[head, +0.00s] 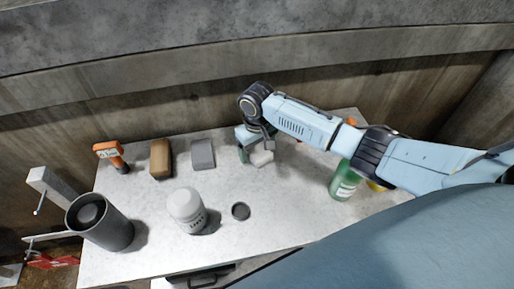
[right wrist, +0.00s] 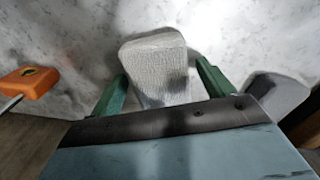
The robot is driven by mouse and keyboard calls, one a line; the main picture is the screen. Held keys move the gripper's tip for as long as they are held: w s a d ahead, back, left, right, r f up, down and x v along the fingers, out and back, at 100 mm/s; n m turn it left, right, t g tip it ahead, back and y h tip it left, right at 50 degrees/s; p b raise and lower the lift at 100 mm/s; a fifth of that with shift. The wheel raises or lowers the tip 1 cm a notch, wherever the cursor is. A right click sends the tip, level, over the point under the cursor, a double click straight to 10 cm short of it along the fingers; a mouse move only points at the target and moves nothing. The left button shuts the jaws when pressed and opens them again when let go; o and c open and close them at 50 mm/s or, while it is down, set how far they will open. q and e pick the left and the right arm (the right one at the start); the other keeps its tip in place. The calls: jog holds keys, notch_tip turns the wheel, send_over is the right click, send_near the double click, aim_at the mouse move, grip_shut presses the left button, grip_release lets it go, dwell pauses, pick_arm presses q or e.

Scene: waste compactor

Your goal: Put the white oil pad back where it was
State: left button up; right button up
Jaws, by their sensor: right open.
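The white oil pad (head: 262,158) is a small pale block with rounded corners at the back middle of the table. It shows larger in the right wrist view (right wrist: 154,62), with a woven surface, and appears to lie on the tabletop. My right gripper (head: 255,150) is low over the pad. In the right wrist view its green fingers (right wrist: 161,72) stand apart on either side of the pad's near part, with a gap visible on the right. The near end of the pad is hidden by the gripper body. My left gripper is not in view.
A grey block (head: 203,154), a brown block (head: 161,158) and an orange-handled tool (head: 109,150) line the table's back left. A white jar (head: 187,208), a dark disc (head: 240,211) and a dark canister (head: 100,222) stand nearer. A green bottle (head: 344,182) is right, beside my arm.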

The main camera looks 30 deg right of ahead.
aim_at(257, 149)
notch_tip(257, 149, up, 12)
jog(key=p, duration=0.2)
jog(key=shift+r, duration=0.2)
dwell(0.3)
